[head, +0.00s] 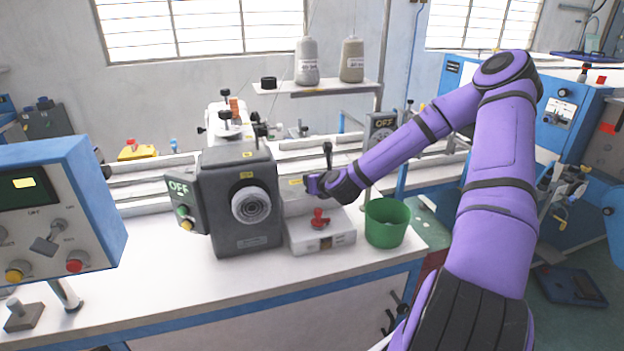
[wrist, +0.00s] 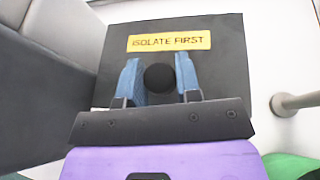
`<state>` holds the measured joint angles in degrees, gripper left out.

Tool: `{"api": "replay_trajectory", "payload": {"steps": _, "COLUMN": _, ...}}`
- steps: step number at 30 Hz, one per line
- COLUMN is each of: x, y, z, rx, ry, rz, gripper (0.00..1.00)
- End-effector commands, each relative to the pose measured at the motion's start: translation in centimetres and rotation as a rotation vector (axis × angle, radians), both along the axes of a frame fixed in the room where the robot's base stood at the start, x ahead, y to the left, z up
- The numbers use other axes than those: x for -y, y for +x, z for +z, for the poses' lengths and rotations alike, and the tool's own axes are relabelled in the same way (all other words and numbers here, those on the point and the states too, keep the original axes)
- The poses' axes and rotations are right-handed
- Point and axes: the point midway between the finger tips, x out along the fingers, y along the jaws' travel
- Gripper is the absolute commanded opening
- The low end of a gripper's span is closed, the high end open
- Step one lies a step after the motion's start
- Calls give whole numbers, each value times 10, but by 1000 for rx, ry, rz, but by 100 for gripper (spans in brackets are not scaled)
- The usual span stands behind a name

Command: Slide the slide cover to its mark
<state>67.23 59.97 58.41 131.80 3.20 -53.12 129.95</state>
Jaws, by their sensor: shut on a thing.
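The slide cover looks to be the dark flat plate (wrist: 228,62) in the wrist view, with a yellow "ISOLATE FIRST" label (wrist: 169,41). A round black knob (wrist: 160,78) stands out from it. My gripper (wrist: 161,84) has its two blue fingers on either side of the knob, shut on it. In the head view my gripper (head: 312,183) is just right of the dark grey machine housing (head: 215,215), above the white box with a red handle. The arm and fingers hide much of the cover there. I cannot make out the mark in either view.
The white box (head: 336,240) with a red handle (head: 320,219) and a green bin (head: 386,225) stand below my gripper. A grey post (wrist: 296,103) is right of the plate in the wrist view. A blue control panel (head: 90,215) is at left. The front bench top (head: 180,285) is largely clear.

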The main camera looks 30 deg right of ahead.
Motion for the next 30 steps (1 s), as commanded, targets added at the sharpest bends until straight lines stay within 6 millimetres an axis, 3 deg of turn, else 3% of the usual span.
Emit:
{"api": "replay_trajectory", "payload": {"steps": 3, "x": -3, "y": -2, "z": -1, "rx": -5, "ry": 4, "rz": 5, "gripper": 3}}
{"api": "replay_trajectory", "payload": {"steps": 4, "x": -3, "y": -2, "z": -2, "rx": -5, "ry": 4, "rz": 5, "gripper": 34}}
{"api": "replay_trajectory", "payload": {"steps": 7, "x": -3, "y": -2, "z": -1, "rx": -5, "ry": 3, "rz": 6, "gripper": 56}}
{"api": "replay_trajectory", "payload": {"steps": 19, "x": -2, "y": -8, "z": 2, "rx": -3, "ry": 3, "rz": 4, "gripper": 56}}
{"api": "replay_trajectory", "payload": {"steps": 30, "x": -7, "y": -68, "z": 27, "rx": -4, "ry": 1, "rz": 2, "gripper": 56}}
